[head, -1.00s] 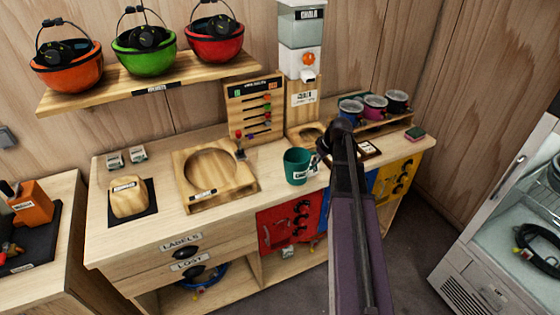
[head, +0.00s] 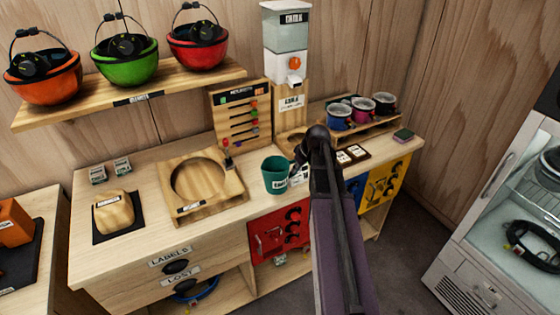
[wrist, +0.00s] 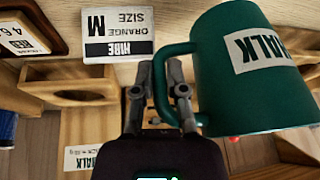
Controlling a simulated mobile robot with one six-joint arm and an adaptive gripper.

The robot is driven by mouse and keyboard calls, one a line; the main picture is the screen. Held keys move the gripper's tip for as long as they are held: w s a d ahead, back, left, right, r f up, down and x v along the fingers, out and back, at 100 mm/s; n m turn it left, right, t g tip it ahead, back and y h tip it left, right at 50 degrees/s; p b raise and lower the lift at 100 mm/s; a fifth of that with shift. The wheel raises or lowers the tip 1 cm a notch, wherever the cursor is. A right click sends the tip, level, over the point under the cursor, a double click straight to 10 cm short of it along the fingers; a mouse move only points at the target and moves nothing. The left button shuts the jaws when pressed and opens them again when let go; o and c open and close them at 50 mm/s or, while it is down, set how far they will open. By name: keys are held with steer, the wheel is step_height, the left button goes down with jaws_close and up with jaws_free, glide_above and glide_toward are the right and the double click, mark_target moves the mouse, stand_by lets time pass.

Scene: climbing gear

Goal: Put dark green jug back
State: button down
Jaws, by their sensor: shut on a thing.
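The dark green jug (head: 275,176), with a white label reading "CHALK", is at the front edge of the wooden counter in the head view. In the wrist view the jug (wrist: 250,70) fills the right side, appearing upside down, its handle between the two fingers. My gripper (wrist: 168,95) is shut on the jug's handle. In the head view my gripper (head: 298,172) is mostly hidden by my own arm. Whether the jug's base touches the counter cannot be told. The chalk dispenser (head: 288,50) stands at the back, with a wooden recess (head: 291,140) below it, partly hidden by my arm.
A wooden board with a round recess (head: 236,197) lies left of the jug. A rack (head: 372,125) with blue, pink and black mugs stands right of my arm. Small cards (head: 352,154) lie near it. A shelf of helmets (head: 130,95) hangs above left.

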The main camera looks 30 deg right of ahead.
steer(key=w+d+f+b, duration=0.1)
steer(key=w+d, duration=0.1)
steer(key=w, duration=1.1)
steer(key=shift+d+f, duration=0.15)
steer(key=shift+d, duration=0.2)
steer(key=shift+w, duration=0.1)
steer(key=shift+w+d+f+b, duration=0.15)
steer(key=shift+w+f+b, duration=0.4)
steer(key=shift+f+b, duration=1.3)
steer(key=shift+b, duration=0.1)
steer(key=shift+f, duration=0.15)
steer(key=c, duration=0.7)
jaws_free()
steer(key=shift+r, duration=0.2)
